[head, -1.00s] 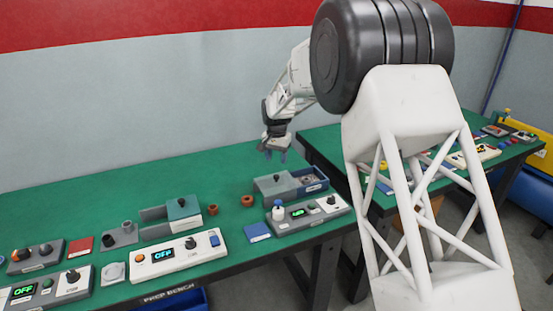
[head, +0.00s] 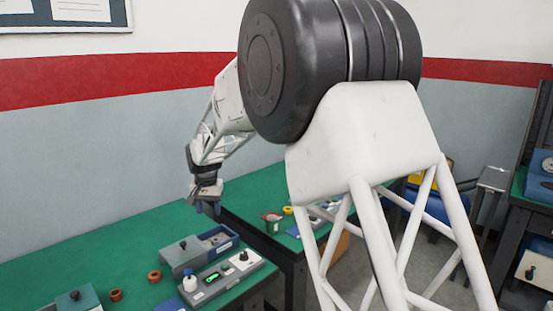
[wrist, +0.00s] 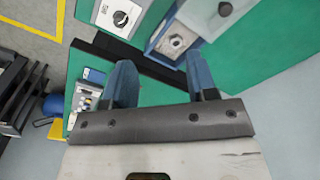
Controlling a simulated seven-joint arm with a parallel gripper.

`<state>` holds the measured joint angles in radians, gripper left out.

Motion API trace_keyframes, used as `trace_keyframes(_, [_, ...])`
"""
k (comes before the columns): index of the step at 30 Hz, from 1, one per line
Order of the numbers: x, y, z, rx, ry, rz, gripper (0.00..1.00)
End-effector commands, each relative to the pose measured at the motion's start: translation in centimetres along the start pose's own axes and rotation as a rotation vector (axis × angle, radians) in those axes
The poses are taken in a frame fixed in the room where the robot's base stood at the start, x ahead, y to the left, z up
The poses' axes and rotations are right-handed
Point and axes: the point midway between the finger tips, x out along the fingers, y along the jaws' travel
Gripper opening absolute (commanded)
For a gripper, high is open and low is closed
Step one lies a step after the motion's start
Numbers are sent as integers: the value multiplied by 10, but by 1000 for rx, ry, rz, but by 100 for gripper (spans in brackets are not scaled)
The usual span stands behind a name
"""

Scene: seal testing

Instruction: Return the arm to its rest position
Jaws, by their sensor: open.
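My gripper (head: 207,208) hangs above the green bench in the head view, with its fingers pointing down. In the wrist view its two blue fingers (wrist: 163,82) are spread apart with nothing between them. The arm is folded up with its large dark joint in front of the head camera. Beneath and beyond the fingers lie the bench edge and the gap between two benches.
A second bench (head: 253,193) stands behind, partly hidden by my arm.

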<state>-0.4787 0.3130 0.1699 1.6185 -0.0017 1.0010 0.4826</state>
Motion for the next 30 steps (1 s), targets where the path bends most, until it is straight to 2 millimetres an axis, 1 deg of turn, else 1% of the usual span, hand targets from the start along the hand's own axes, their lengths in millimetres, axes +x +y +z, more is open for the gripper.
trace_keyframes(1, [-11,15,6,4,5,-2,53])
trace_keyframes(3, [-22,33,14,3,10,-4,53])
trace_keyframes(11, [-59,97,50,6,31,-8,53])
trace_keyframes(15, [-76,130,72,7,41,-10,53])
trace_keyframes(21, [-97,174,107,8,59,-12,53])
trace_keyframes(26, [-110,207,138,9,72,-13,53])
trace_keyframes(30, [-119,235,166,10,84,-12,53])
